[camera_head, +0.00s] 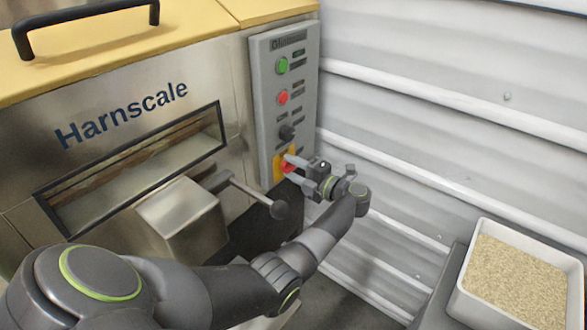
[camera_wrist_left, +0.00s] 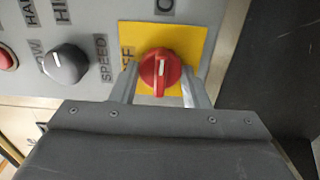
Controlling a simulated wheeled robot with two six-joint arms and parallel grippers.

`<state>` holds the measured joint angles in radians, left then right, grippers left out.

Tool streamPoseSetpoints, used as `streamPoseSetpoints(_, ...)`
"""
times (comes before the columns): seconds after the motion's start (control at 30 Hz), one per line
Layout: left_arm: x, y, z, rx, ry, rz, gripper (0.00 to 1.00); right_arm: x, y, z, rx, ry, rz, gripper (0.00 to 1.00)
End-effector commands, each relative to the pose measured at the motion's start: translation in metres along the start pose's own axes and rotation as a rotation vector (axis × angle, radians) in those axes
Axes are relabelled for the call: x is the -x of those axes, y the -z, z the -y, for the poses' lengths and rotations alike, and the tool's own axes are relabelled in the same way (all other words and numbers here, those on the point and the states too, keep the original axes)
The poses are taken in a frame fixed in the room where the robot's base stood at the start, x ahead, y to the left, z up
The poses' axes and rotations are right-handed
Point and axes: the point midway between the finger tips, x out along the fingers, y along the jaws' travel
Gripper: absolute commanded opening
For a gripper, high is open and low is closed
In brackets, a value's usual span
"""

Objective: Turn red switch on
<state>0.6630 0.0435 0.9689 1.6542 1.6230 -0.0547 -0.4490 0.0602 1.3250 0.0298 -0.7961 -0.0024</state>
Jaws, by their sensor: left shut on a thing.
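The red switch (camera_wrist_left: 160,70) is a round rotary knob with a white mark, on a yellow plate (camera_wrist_left: 191,38) at the bottom of the grey control panel (camera_head: 266,112). In the head view the red switch (camera_head: 287,164) is partly covered by my left gripper (camera_head: 295,167). In the wrist view my left gripper (camera_wrist_left: 160,88) has one finger on each side of the knob and is shut on it. The knob's white mark points along the picture's vertical. Part of the lettering on the plate is hidden. My right gripper is not in view.
Above the switch are a dark speed knob (camera_head: 287,133), a red button (camera_head: 283,97) and a green button (camera_head: 282,66). A lever with a ball end (camera_head: 279,210) sticks out left of my gripper. A white tray of grain (camera_head: 467,290) stands at the lower right.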

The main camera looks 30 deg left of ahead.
Motion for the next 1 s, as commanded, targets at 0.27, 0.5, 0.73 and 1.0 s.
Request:
streamPoseSetpoints(0.27,0.0,0.0,0.0,-0.001,0.001,0.001,0.63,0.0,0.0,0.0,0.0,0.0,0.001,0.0)
streamPoseSetpoints(0.5,0.002,0.0,0.0,0.0,0.001,0.001,0.63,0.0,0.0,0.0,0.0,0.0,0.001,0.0)
streamPoseSetpoints(0.73,0.033,-0.001,0.001,0.0,0.004,0.003,0.63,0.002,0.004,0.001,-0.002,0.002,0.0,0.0)
streamPoseSetpoints(1.0,0.1,-0.001,0.002,-0.001,0.004,0.005,0.63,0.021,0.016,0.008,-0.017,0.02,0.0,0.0)
